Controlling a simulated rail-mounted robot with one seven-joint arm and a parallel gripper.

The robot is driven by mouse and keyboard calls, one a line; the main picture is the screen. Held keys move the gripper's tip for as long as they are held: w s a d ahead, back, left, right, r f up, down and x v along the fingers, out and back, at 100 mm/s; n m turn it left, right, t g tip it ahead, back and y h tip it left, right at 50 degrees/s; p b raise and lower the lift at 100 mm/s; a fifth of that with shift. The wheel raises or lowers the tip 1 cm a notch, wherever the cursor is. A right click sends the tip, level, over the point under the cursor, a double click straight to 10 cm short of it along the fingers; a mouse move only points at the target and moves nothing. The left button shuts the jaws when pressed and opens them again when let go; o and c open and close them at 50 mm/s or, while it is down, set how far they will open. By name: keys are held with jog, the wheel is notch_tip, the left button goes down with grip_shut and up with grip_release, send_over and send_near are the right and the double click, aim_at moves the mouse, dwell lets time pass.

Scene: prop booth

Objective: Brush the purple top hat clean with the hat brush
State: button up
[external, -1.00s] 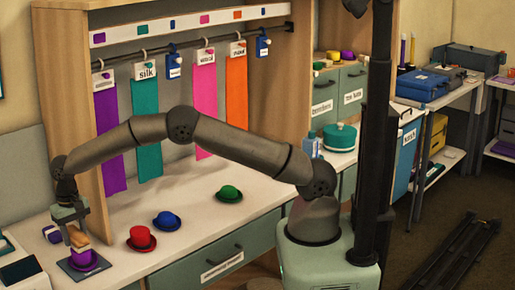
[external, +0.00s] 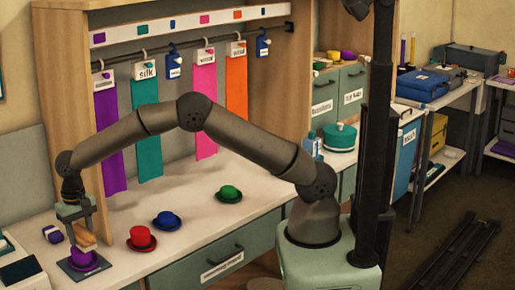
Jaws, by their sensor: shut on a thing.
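The purple top hat (external: 84,260) sits on a dark square pad (external: 98,267) at the left front of the white counter. My gripper (external: 82,231) is above the hat, pointing down, and is shut on the hat brush (external: 87,241), which has a tan wooden body. The brush is at the top of the hat. I cannot tell whether its bristles touch the hat. Any dust on the hat is too small to see.
A red hat (external: 142,238), a blue hat (external: 166,220) and a green hat (external: 229,194) stand to the right. A purple-and-white item (external: 53,234) lies left of my gripper. Coloured cloths hang behind, including a purple one (external: 112,150). A dark box (external: 20,271) is at the front left corner.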

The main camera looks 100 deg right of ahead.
jog(key=shift+r+p, duration=1.45)
jog(key=shift+r, duration=1.2)
